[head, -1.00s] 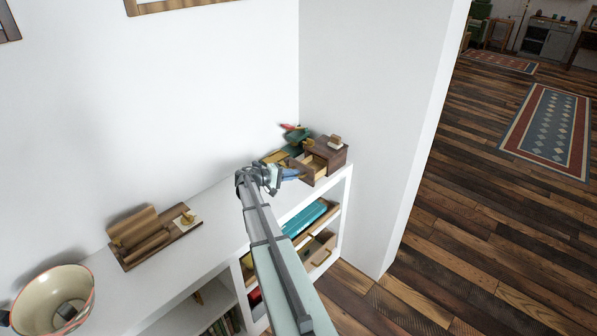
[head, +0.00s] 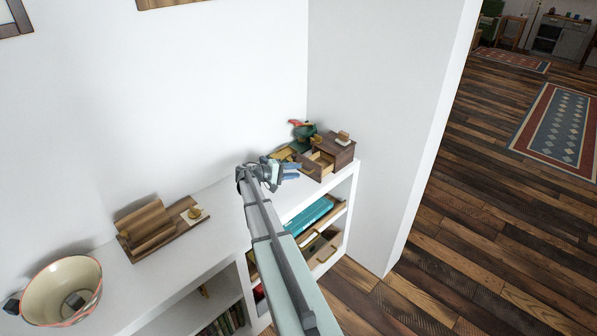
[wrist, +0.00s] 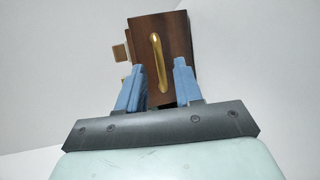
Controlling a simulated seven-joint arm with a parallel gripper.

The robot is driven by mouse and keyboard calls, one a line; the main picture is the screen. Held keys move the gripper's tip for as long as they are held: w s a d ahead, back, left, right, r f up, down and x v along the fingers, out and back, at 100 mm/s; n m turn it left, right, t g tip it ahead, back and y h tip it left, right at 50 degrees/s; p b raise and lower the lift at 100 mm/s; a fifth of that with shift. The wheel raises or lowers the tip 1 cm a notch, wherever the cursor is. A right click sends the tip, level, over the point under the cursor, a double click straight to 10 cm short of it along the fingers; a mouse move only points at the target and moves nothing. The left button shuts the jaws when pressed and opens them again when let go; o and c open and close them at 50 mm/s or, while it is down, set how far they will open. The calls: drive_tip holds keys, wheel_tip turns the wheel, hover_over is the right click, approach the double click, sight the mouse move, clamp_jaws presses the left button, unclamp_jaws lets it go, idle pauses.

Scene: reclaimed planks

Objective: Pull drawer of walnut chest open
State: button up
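The walnut chest (head: 342,152) stands at the far end of the white shelf top, by the wall corner. Its drawer (head: 318,163) is pulled out, with its pale inside showing in the head view. In the wrist view the dark drawer front (wrist: 176,28) carries a curved brass handle (wrist: 157,55). My gripper (head: 297,169) is just in front of the drawer. In the wrist view its blue fingers (wrist: 159,63) are spread apart with nothing gripped. The handle shows between and beyond the fingertips.
A small block (head: 343,137) sits on the chest. A red and green figure (head: 303,131) stands behind it by the wall. A wooden stand (head: 160,228) and a bowl (head: 62,292) are on the shelf top to the left. Open shelves lie below.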

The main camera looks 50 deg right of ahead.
drive_tip(key=v, duration=1.1)
drive_tip(key=shift+a+r, duration=0.15)
